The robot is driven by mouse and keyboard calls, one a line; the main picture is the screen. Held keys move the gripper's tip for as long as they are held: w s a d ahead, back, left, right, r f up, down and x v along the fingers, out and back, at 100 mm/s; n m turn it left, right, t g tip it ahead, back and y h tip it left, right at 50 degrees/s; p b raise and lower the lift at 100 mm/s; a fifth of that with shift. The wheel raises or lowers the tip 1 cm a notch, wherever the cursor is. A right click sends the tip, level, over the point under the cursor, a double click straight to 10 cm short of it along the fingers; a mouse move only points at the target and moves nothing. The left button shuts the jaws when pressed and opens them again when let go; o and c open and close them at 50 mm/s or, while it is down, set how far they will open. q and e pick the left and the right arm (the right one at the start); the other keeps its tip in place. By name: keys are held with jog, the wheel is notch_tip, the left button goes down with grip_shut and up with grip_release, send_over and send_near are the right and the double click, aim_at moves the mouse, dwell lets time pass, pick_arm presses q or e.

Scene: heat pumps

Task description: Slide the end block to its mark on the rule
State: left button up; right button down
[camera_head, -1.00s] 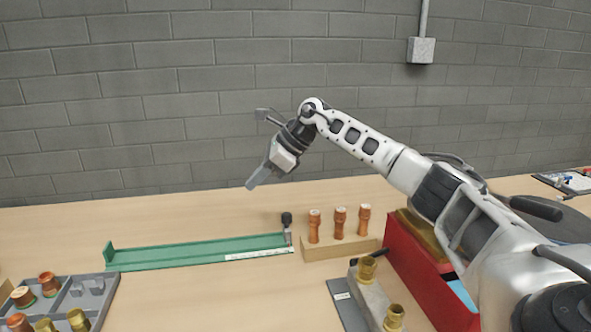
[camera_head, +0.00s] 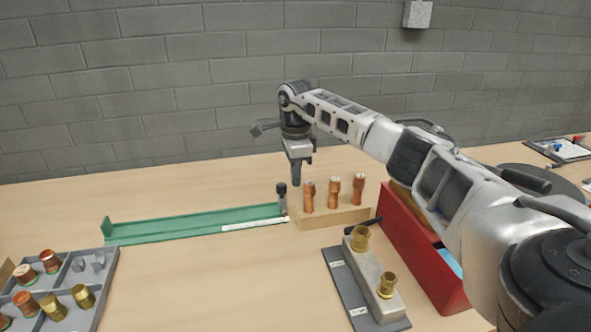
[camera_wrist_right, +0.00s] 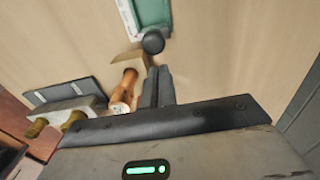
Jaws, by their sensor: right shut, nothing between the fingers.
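The green channel (camera_head: 180,226) lies along the table, with a white rule strip (camera_head: 254,223) on its front edge at the right end. The end block (camera_head: 283,207) stands at the channel's right end and carries a black knob (camera_head: 281,188). The knob (camera_wrist_right: 152,42) also shows in the right wrist view, just beyond the fingertips. My right gripper (camera_head: 298,182) points down, shut and empty, a little right of the knob and above it. It also shows in the right wrist view (camera_wrist_right: 159,72). Any mark on the rule is too small to read. My left gripper is not in view.
A wooden block with several copper fittings (camera_head: 334,194) stands close right of the end block. A red bin (camera_head: 419,252) and a grey fixture with brass fittings (camera_head: 372,285) are front right. A grey tray (camera_head: 102,274) is front left.

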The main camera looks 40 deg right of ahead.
aim_at(282, 197)
notch_tip(282, 197, down, 3)
jog(key=shift+f+b, duration=0.2)
jog(key=shift+b, duration=0.75)
jog(key=shift+r, duration=0.1)
jog(key=shift+a, duration=0.1)
